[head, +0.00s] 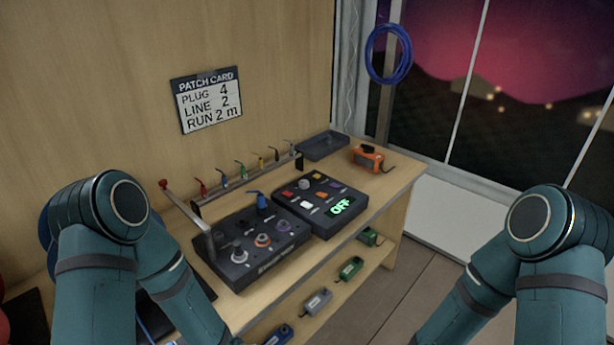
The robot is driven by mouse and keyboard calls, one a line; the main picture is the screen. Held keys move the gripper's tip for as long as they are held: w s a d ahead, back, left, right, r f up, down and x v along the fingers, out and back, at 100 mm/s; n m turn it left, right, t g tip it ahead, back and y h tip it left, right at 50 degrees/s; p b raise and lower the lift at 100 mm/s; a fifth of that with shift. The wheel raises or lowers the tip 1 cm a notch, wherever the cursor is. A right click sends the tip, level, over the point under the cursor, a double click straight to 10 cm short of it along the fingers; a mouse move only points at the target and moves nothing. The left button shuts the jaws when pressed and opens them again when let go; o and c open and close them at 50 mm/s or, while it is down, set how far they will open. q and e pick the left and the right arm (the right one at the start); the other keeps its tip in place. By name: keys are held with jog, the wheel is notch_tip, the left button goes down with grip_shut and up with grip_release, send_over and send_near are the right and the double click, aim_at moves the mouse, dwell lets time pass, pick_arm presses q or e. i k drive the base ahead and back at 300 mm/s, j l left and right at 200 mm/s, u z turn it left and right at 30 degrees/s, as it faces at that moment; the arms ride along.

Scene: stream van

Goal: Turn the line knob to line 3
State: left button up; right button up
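A dark control box (325,222) with a green display reading OFF sits on the wooden bench. It carries a round grey knob (305,184) among several coloured buttons; its markings are too small to read. To its left is a second dark box (217,262) with several round sockets or knobs in grey, orange and purple, and a blue plug (263,202) standing at its back. I cannot tell from labels which one is the line knob or where it points. Both my arms show in the lower corners, but neither gripper is in view.
A rack (245,184) of several coloured plugs runs behind the boxes. A dark tray (322,146) and an orange device (367,158) stand at the bench's far end. A lower shelf (335,290) holds several small devices. A card (207,100) on the wall reads PLUG 4, LINE 2, RUN 2 m.

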aim_at(304, 184)
jog(key=i+l+u, duration=0.1)
jog(key=i+l, duration=0.15)
jog(key=i+l+u, duration=0.1)
jog(key=l, duration=0.3)
jog(key=i+l, duration=0.35)
jog(key=i+l+u, duration=0.15)
jog(key=l, duration=0.25)
jog(key=i+l+u, duration=0.1)
jog(key=i+l, duration=0.15)
jog(key=l, duration=0.15)
